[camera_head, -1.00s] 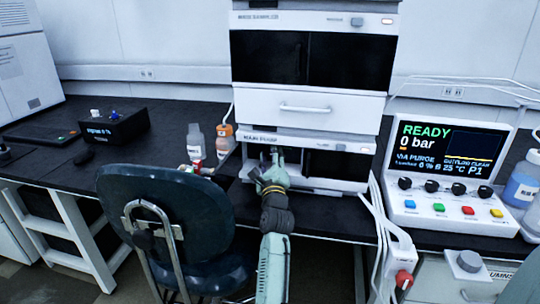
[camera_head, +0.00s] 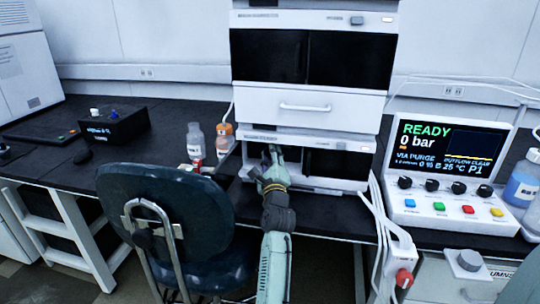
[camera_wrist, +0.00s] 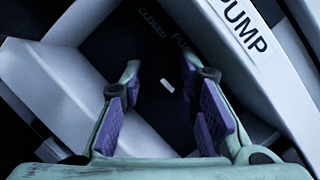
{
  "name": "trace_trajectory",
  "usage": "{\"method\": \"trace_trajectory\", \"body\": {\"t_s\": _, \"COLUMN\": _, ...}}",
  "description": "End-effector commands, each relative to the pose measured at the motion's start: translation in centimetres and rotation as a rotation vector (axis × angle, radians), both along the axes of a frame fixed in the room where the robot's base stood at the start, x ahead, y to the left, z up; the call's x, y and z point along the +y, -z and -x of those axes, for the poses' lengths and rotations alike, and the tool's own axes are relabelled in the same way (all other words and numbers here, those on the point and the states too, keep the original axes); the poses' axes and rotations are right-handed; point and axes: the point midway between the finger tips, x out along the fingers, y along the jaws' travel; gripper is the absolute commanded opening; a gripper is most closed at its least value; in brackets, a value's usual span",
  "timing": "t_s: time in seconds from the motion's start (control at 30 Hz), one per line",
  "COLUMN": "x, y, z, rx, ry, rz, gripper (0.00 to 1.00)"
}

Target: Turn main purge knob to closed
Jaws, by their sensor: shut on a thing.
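The main purge knob (camera_wrist: 167,86) is dark with a short white mark and sits in a dark recess of the main pump module (camera_head: 253,138). In the wrist view, "CLOSED" is printed to the upper left of the knob and a label starting "PU" is nearer its top. My gripper (camera_wrist: 160,95) has its purple-padded fingers on either side of the knob, shut on it. The white mark shows between the fingers. In the head view my gripper (camera_head: 272,153) reaches into the module's front and hides the knob.
The control console (camera_head: 452,165) at right reads "READY", "0 bar" and "VIA PURGE". A dark chair (camera_head: 165,200) stands left of my arm. Bottles (camera_head: 196,143) stand left of the stack. White cables (camera_head: 383,215) hang on its right.

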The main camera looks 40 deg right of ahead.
Motion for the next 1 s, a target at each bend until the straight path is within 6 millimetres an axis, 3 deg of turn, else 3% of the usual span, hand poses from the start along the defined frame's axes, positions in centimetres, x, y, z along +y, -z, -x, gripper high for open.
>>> {"method": "trace_trajectory", "body": {"t_s": 1.0, "x": -0.11, "y": -0.54, "z": 0.12, "rx": 0.637, "ry": -0.001, "rz": 0.541, "gripper": 0.01}}
